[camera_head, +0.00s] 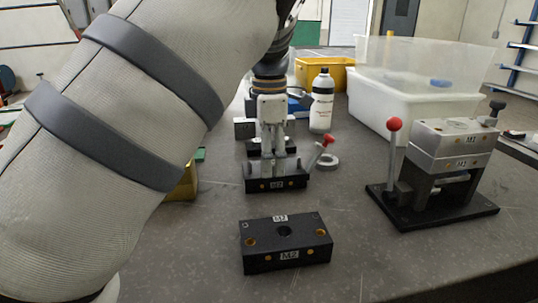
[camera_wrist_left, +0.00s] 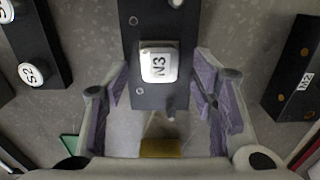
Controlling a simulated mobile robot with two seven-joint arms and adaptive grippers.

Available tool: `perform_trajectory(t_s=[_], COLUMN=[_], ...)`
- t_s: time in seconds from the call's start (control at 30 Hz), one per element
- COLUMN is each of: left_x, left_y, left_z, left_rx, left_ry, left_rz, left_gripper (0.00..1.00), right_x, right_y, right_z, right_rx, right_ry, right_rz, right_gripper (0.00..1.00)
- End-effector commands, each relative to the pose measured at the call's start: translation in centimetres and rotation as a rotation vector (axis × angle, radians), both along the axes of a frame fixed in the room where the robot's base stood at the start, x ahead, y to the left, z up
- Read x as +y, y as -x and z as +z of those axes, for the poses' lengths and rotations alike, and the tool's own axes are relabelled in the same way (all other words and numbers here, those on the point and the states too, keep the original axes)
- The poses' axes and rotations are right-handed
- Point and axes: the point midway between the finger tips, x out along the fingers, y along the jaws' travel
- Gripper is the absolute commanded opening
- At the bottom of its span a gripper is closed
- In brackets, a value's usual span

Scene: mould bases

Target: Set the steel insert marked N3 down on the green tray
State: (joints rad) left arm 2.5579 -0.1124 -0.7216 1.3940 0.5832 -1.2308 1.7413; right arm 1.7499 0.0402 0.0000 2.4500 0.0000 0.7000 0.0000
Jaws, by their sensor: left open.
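The steel insert marked N3 (camera_wrist_left: 160,64) shows in the left wrist view as a white tag on a grey piece, at a dark block (camera_wrist_left: 135,22). My left gripper (camera_wrist_left: 163,88) is open, with its purple-padded fingers on either side of the insert and apart from it. In the head view my left gripper (camera_head: 272,150) points down over a dark block behind the front M2 block. A small green edge, perhaps the green tray, shows in the head view (camera_head: 200,154) and in the left wrist view (camera_wrist_left: 70,145); the rest is hidden. My right gripper is not in view.
The M2 block (camera_head: 285,245) lies in front. An M1 block (camera_head: 452,140) sits on a black stand with a red-knobbed lever (camera_head: 393,125) at right. A white bottle (camera_head: 321,100), a yellow bin (camera_head: 312,72) and a clear bin (camera_head: 428,62) stand behind. The front right table is clear.

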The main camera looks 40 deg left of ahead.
Motion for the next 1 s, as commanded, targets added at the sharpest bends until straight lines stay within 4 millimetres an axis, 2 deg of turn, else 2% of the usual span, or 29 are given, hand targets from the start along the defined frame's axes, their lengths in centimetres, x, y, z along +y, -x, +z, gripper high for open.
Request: perform_trajectory(t_s=[0.2,0.4,0.43,0.67,1.0], left_x=[0.0,0.0,0.0,0.0,0.0], left_y=[0.0,0.0,0.0,0.0,0.0], left_z=[-0.1,0.0,0.0,0.3,1.7], left_rx=[0.0,0.001,0.001,-0.002,-0.003], left_ry=[0.0,-0.001,-0.001,-0.001,-0.001], left_rz=[0.0,0.0,0.0,-0.001,-0.001], left_gripper=[0.49,0.04,0.0,0.0,0.0], right_x=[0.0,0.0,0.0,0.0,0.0], right_y=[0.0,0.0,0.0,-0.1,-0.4], right_z=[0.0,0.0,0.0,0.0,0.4], right_rx=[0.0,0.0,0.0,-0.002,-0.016], right_ry=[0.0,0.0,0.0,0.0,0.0], right_rz=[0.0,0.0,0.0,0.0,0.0], right_gripper=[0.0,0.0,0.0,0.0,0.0])
